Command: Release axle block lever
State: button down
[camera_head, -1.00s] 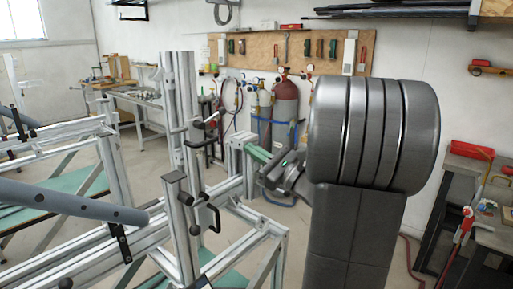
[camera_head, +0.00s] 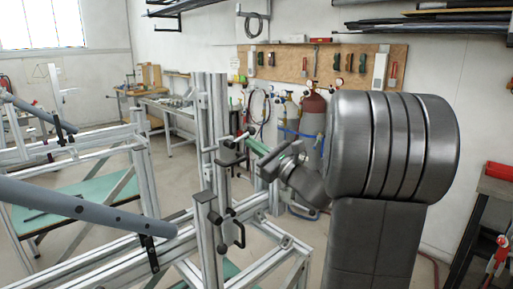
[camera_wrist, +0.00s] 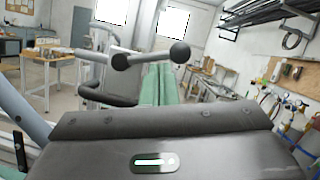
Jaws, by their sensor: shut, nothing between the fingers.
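A clamp lever (camera_wrist: 150,56), a grey rod with black ball ends, shows in the wrist view just past the fingertips. It is on the aluminium upright of the frame jig, where it also shows in the head view (camera_head: 236,140). My gripper (camera_wrist: 158,66) has green fingers, closed together and empty. In the head view my gripper (camera_head: 249,138) points left at the upright from its right side, close to the lever. I cannot tell whether they touch. A black loop handle (camera_wrist: 105,97) sits left of the fingers. A lower clamp with a black handle (camera_head: 240,236) is on the same upright.
A grey tube (camera_head: 90,208) lies along the jig at left. Aluminium rails (camera_head: 110,252) run below it. Gas cylinders (camera_head: 312,112) and a pegboard (camera_head: 345,65) with tools stand behind my arm. Open floor lies between the jig and the back workbench (camera_head: 170,108).

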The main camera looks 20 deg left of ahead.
aim_at(251, 133)
jog(key=shift+r+n+g+b, duration=0.25)
jog(key=shift+n+g+b, duration=0.2)
jog(key=shift+n, duration=0.3)
jog(key=shift+r+n+g+b, duration=0.2)
jog(key=shift+n+g+b, duration=0.15)
jog(key=shift+n+b, duration=0.3)
jog(key=r+n+g+b, duration=0.1)
jog(key=n, duration=0.2)
jog(key=s+r+n+g+h+b, duration=0.1)
jog(key=n+b, duration=0.1)
jog(key=n, duration=0.1)
jog(key=r+n+g+b, duration=0.1)
jog(key=n, duration=0.2)
jog(key=shift+s+a+n+h+b, duration=0.25)
jog(key=shift+a+n+h+b, duration=0.05)
jog(key=shift+n+b, duration=0.1)
jog(key=shift+s+a+r+n+h+b, duration=0.15)
jog(key=shift+s+r+n+h+b, duration=0.15)
jog(key=shift+n, duration=0.55)
jog(key=shift+s+a+r+n+h+b, duration=0.1)
jog(key=shift+s+r+n+h+b, duration=0.2)
jog(key=shift+n, duration=0.55)
